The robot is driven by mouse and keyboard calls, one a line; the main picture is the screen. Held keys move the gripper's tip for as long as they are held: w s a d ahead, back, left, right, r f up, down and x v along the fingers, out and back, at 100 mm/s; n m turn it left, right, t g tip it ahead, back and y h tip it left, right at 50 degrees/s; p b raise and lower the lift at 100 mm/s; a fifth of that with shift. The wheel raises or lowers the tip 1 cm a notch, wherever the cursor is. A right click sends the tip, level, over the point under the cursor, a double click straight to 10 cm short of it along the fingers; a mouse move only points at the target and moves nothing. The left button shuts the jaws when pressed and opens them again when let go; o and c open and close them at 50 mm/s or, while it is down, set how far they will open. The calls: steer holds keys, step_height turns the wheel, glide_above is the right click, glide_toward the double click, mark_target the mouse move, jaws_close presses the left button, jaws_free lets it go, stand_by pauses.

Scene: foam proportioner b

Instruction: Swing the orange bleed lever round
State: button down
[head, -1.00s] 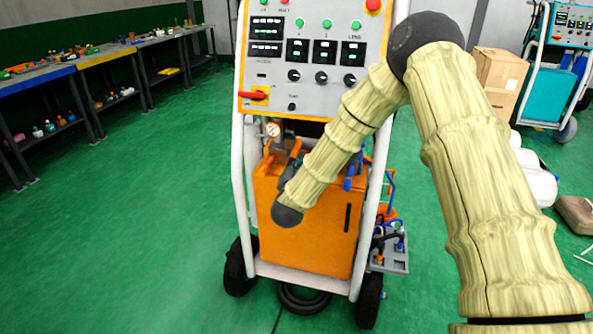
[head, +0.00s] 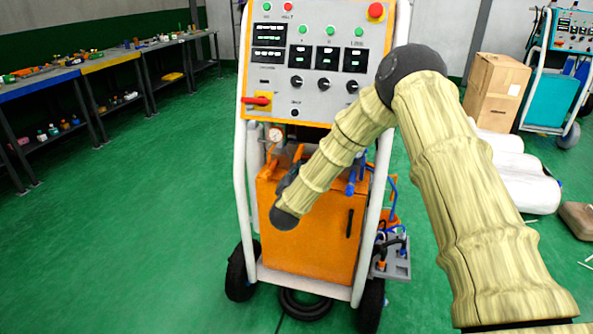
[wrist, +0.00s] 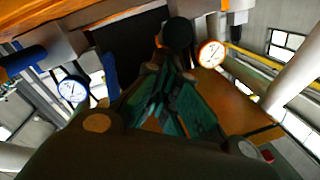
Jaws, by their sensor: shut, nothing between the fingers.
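A narrow orange piece (head: 298,152), which looks like the bleed lever, stands above the orange tank box (head: 310,248) in the head view. In the wrist view a small orange part (wrist: 158,40) shows beside a dark round end (wrist: 177,33), just beyond my fingertips. My gripper (wrist: 178,72) is shut and empty, pointing in among the pipework. I cannot tell whether it touches the lever. In the head view my forearm hides most of the gripper and part of the box top.
The control panel (head: 307,60) stands above, with a red switch handle (head: 256,100). White frame tubes (head: 243,170) rise at both sides. Green floor lies open to the left.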

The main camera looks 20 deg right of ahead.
step_height(320, 180, down, 2)
steer(key=shift+f+b, duration=0.2)
steer(key=shift+b, duration=0.4)
